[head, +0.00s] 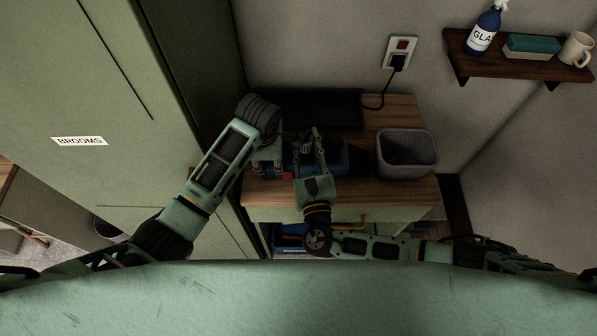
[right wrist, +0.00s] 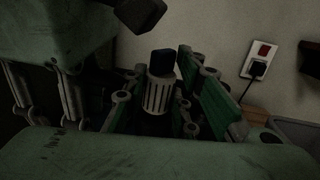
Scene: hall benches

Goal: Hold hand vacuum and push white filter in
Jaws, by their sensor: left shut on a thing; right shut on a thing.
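The blue hand vacuum (head: 334,158) lies on the wooden bench top, partly hidden by my grippers. A small red part (head: 287,175) shows at its left. My left gripper (head: 268,168) is shut on the vacuum's left part; its fingers also show at the left of the right wrist view (right wrist: 42,95). My right gripper (head: 309,148) reaches over the vacuum's middle. In the right wrist view, the white slotted filter (right wrist: 157,95) stands between its green fingers, which are shut on it. A dark blue piece (right wrist: 163,63) shows beyond the filter. How deep the filter sits is hidden.
A grey bin (head: 406,153) stands right of the vacuum on the bench (head: 392,108). A black tray-like object (head: 310,109) lies behind. A plug and cord hang from the wall socket (head: 401,52). The green cabinet (head: 130,90) closes off the left side.

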